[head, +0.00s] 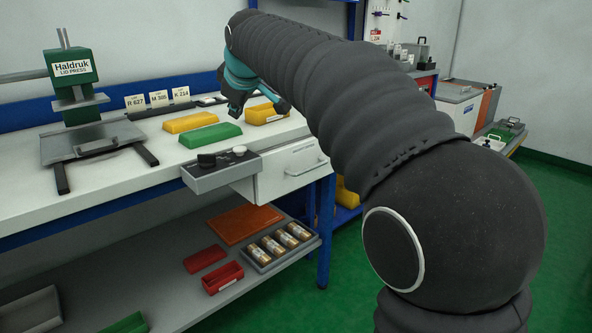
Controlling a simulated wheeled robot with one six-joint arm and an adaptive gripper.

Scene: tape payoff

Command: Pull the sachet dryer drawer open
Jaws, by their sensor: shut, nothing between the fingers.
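A white drawer front (292,172) with a pale bar handle (304,160) sits under the right end of the bench top. It looks closed, with no gap visible around it. No label on it is readable, so I cannot confirm that it is the sachet dryer drawer. My gripper (252,106), teal and dark, hangs above the back of the bench, near the yellow bin (266,114). It is shut and empty, apart from the handle, above and behind it. My arm covers the area to the right of the drawer.
Green (210,135) and yellow bins stand on the bench (120,180). A green lid press (75,85) stands left. The lower shelf holds a tray of cans (262,262). Green floor is open in front.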

